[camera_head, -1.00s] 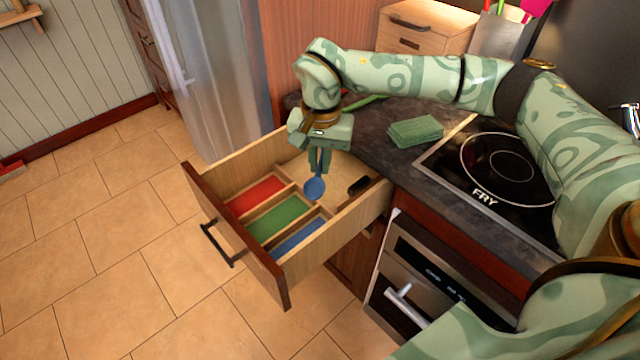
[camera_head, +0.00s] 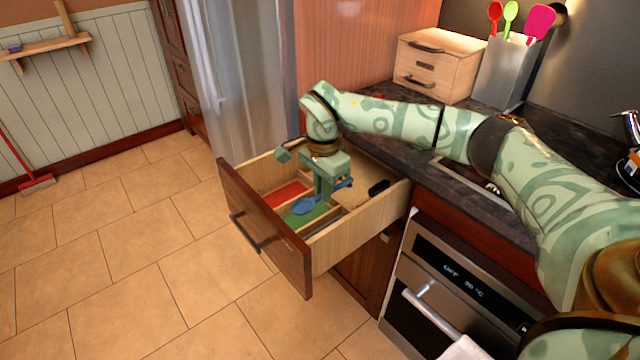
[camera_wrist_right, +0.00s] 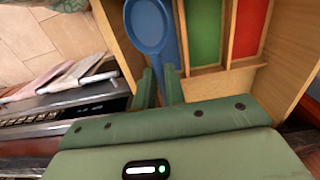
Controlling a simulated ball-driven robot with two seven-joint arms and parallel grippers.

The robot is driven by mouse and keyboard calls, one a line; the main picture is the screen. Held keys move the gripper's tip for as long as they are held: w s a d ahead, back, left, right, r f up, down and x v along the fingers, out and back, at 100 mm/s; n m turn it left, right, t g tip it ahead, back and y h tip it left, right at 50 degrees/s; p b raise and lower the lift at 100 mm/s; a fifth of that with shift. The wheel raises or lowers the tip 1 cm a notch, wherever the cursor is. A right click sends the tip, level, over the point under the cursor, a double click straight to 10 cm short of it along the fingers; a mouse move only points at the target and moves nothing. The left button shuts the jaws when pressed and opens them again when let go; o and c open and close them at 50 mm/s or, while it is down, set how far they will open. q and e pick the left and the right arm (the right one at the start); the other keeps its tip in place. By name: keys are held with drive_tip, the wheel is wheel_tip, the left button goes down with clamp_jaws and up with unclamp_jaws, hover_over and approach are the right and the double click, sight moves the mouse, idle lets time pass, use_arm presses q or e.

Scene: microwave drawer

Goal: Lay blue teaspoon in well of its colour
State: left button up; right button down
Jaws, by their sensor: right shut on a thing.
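The blue teaspoon (camera_head: 306,206) is held over the open drawer (camera_head: 265,232) by my right gripper (camera_head: 324,200), which is shut on it. In the right wrist view, the spoon's bowl (camera_wrist_right: 149,25) points away from the fingers (camera_wrist_right: 160,86) and lies in front of the blue well (camera_wrist_right: 172,48), partly covering it. The green well (camera_wrist_right: 204,32) and red well (camera_wrist_right: 248,28) are beside it. In the head view, the red well (camera_head: 284,194) and green well (camera_head: 304,217) show, and the blue well is mostly hidden. My left gripper is not in view.
A dark object (camera_head: 378,187) lies in the drawer's back right part. Wooden dividers and walls surround the wells. The oven (camera_head: 455,285) stands right of the drawer. A wooden box (camera_head: 437,65) and a utensil holder (camera_head: 502,72) stand on the counter.

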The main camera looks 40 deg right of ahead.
wheel_tip(320, 180, down, 10)
drive_tip(key=b, duration=0.7)
drive_tip(key=shift+r, duration=0.2)
drive_tip(key=shift+f, duration=0.15)
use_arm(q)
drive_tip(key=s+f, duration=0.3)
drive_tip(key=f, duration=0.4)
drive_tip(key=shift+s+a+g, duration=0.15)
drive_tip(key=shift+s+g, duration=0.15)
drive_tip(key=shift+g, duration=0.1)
use_arm(e)
drive_tip(key=shift+f, duration=0.45)
drive_tip(key=c, duration=1.4)
unclamp_jaws()
wheel_tip(320, 180, up, 12)
drive_tip(key=p, duration=0.9)
drive_tip(key=shift+r, duration=0.1)
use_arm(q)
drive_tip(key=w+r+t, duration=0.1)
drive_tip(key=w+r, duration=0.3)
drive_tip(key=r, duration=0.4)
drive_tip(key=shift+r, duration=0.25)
